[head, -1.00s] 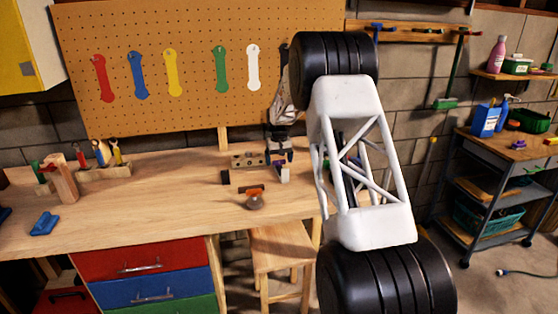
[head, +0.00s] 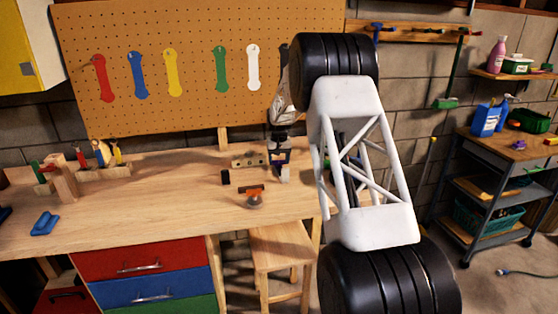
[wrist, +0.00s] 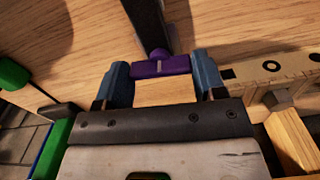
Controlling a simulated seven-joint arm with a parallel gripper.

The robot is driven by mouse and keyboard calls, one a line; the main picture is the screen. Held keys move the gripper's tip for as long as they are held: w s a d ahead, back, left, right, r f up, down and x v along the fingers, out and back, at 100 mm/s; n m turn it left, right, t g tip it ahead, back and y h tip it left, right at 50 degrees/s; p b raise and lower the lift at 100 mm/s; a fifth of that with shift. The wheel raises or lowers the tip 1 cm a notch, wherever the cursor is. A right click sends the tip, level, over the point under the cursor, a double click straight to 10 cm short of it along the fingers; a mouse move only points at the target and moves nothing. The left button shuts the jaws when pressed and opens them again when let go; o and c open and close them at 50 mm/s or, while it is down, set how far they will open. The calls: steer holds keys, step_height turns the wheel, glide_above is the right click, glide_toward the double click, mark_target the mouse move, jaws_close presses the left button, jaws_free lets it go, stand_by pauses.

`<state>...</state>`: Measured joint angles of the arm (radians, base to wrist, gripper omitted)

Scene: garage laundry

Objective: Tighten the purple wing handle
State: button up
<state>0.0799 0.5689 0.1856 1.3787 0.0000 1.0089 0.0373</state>
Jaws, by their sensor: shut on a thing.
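The purple wing handle (wrist: 160,66) lies crosswise between the two blue fingers of my gripper (wrist: 162,80) in the wrist view. My gripper is shut on it, one finger at each end. A dark bar (wrist: 152,24) runs away from behind the handle. In the head view my gripper (head: 281,158) is small, low over the workbench (head: 130,210) near its back right. The handle is too small there to make out clearly.
A wooden strip with round marks (wrist: 265,66) stands close to the right of my gripper. An orange-topped object (head: 252,198) and a small black block (head: 225,177) sit nearby on the bench. A stool (head: 282,245) stands in front. The bench's middle left is clear.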

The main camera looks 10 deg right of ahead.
steer(key=m, duration=0.4)
steer(key=shift+m, duration=0.3)
steer(key=shift+r, duration=0.1)
steer(key=o, duration=0.9)
steer(key=shift+r, duration=3.85)
